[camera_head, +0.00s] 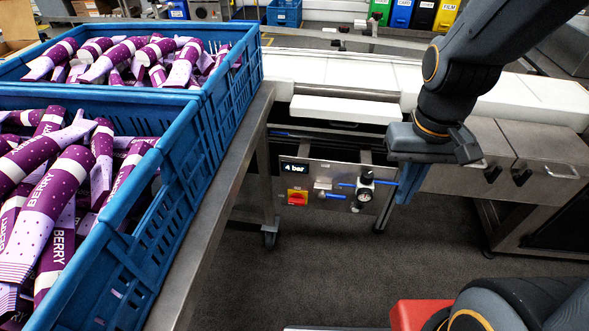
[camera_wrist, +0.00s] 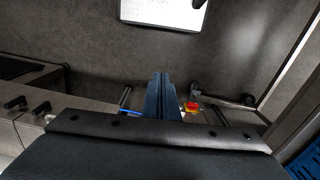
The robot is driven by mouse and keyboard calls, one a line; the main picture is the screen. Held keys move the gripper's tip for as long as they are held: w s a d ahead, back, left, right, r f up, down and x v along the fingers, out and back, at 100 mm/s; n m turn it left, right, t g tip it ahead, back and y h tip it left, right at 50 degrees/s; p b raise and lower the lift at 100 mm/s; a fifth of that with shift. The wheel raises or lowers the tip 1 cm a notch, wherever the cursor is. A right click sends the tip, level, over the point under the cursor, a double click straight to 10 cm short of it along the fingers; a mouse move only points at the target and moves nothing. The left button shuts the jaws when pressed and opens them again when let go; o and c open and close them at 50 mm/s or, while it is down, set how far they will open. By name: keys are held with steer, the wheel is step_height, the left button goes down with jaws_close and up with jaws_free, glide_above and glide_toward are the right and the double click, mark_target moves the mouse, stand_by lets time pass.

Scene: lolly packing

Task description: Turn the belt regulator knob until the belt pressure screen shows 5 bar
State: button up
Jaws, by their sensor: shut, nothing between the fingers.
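The belt pressure screen (camera_head: 296,168) on the steel control panel (camera_head: 318,173) reads "4 bar" in the head view. The black belt regulator knob (camera_head: 367,177) sits at the panel's right side, above a round gauge (camera_head: 364,195), with blue tubes beside it. My gripper (camera_head: 404,198) points down to the right of the knob in the picture and appears apart from it. Its blue fingers (camera_wrist: 161,76) are together and empty in the wrist view. I cannot make out the knob in the wrist view.
A red and yellow switch (camera_head: 297,197) is below the screen; it also shows in the wrist view (camera_wrist: 192,107). Blue crates (camera_head: 178,190) of purple lollies stand on a steel table at left. A white belt (camera_head: 340,73) runs above the panel. Grey floor is clear below.

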steer(key=o, duration=1.1)
steer(key=shift+w+a+f, duration=0.15)
steer(key=shift+w, duration=0.2)
steer(key=shift+c, duration=0.2)
steer(key=shift+o, duration=0.8)
steer(key=w+a+f+t+b, duration=0.1)
steer(key=w+f, duration=0.2)
steer(key=w, duration=0.3)
steer(key=w+a+f+t+y+b, duration=0.1)
steer(key=w+f, duration=0.3)
steer(key=w, duration=0.2)
steer(key=shift+w+a+t, duration=0.15)
steer(key=shift+a+t, duration=0.15)
steer(key=shift+a, duration=0.05)
steer(key=m+t+h+b, duration=0.1)
steer(key=t, duration=0.1)
glide_toward(368, 175)
steer(key=f, duration=0.1)
steer(key=b+x, duration=0.6)
steer(key=x, duration=0.2)
steer(key=shift+w+f, duration=0.15)
steer(key=shift+w, duration=0.15)
steer(key=c, duration=1)
